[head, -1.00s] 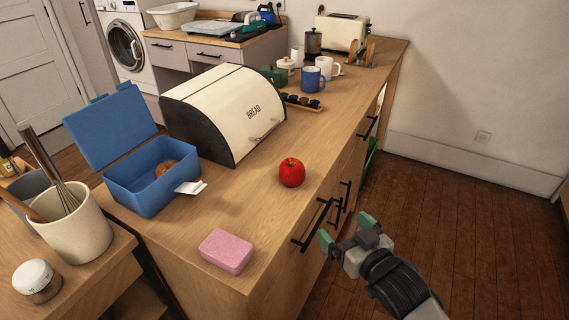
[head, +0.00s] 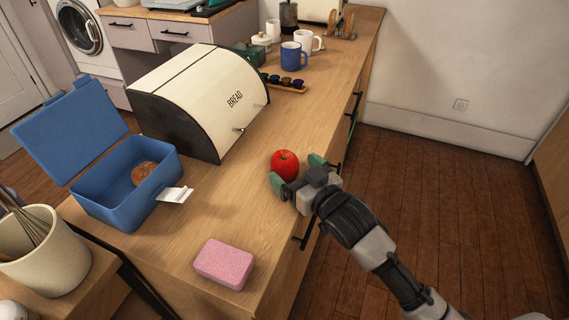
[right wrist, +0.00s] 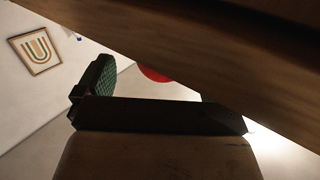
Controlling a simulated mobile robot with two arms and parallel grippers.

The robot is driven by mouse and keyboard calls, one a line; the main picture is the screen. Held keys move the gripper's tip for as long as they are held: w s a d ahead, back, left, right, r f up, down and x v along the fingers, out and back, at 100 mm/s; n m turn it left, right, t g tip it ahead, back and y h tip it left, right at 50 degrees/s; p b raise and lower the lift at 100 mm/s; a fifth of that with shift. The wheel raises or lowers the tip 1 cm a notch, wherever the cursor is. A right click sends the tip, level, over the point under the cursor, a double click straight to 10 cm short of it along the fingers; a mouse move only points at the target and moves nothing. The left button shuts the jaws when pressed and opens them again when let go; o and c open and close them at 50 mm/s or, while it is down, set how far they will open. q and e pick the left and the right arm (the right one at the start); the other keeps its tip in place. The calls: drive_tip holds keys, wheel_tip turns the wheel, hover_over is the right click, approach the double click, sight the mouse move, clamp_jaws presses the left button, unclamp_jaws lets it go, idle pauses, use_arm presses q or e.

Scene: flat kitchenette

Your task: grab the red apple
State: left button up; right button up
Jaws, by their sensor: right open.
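The red apple (head: 285,163) sits on the wooden counter, right of the bread box. In the head view my right gripper (head: 297,170) is open at the counter's right edge, with its green-tipped fingers close to the apple's near right side. I cannot tell whether a finger touches the apple. In the right wrist view a small red part of the apple (right wrist: 154,74) shows beyond the gripper (right wrist: 155,85); the rest is hidden. One green finger pad shows clearly there on the left. My left gripper is not in view.
A cream bread box (head: 203,97) stands behind and left of the apple. An open blue lunch box (head: 125,199) holds a round brown item. A pink sponge (head: 224,264) lies at the near edge. Mugs (head: 293,56) and a rack of capsules (head: 285,84) are farther back.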

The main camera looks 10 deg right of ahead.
sight(284, 163)
drive_tip(key=x, duration=0.4)
drive_tip(key=shift+a+f, duration=0.15)
drive_tip(key=shift+a, duration=0.05)
drive_tip(key=shift+s, duration=0.1)
drive_tip(key=shift+c, duration=0.7)
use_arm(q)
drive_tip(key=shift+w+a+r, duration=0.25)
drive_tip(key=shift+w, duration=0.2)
use_arm(e)
drive_tip(key=c, duration=0.9)
